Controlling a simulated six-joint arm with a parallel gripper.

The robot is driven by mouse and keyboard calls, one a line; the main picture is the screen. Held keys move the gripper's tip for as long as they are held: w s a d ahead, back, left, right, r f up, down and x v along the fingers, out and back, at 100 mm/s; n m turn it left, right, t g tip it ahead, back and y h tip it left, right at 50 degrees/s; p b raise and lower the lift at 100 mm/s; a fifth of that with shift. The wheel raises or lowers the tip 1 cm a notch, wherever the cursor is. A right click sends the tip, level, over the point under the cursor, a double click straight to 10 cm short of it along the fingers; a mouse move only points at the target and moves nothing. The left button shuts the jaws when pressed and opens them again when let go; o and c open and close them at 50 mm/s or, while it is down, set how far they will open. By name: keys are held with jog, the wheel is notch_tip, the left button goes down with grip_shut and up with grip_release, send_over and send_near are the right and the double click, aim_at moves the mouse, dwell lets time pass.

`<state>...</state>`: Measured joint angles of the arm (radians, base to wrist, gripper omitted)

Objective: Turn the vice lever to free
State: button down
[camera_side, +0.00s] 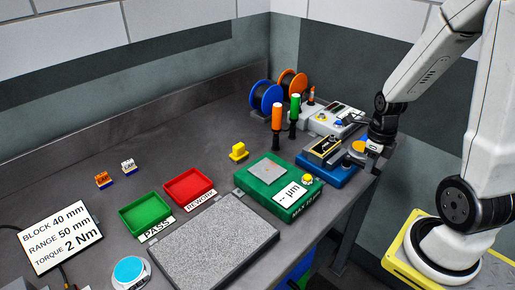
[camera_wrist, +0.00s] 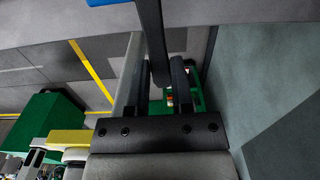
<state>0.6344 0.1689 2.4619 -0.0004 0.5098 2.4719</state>
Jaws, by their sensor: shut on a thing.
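My gripper (camera_side: 366,153) is low beside the right side of the vice. In the wrist view my gripper (camera_wrist: 160,88) is shut on a dark, round-ended bar, which looks like the vice lever (camera_wrist: 155,45). The lever runs in from the top edge and ends between the fingers. In the side view the lever is mostly hidden by my gripper, and its angle cannot be read there.
Orange (camera_side: 277,118) and green (camera_side: 295,106) screwdrivers stand upright behind. A grey device (camera_side: 337,119) and spools (camera_side: 266,97) are further back. The bench edge is close below my gripper.

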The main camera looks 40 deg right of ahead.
jog(key=shift+a+m, duration=0.25)
jog(key=shift+m, duration=0.05)
jog(key=shift+c, duration=2.4)
grip_release()
jog(key=shift+r, duration=0.1)
jog(key=shift+r, duration=3.8)
jog(key=w+a+f+m+t, duration=0.1)
jog(key=a+m, duration=0.7)
jog(key=m, duration=1)
jog(key=w+a+f+m+t, duration=0.1)
jog(key=w+a+f+m, duration=0.3)
jog(key=m, duration=1.3)
jog(key=w+a, duration=0.1)
jog(key=a, duration=0.2)
jog(key=shift+a+m+t, duration=0.3)
jog(key=shift+a+m, duration=0.1)
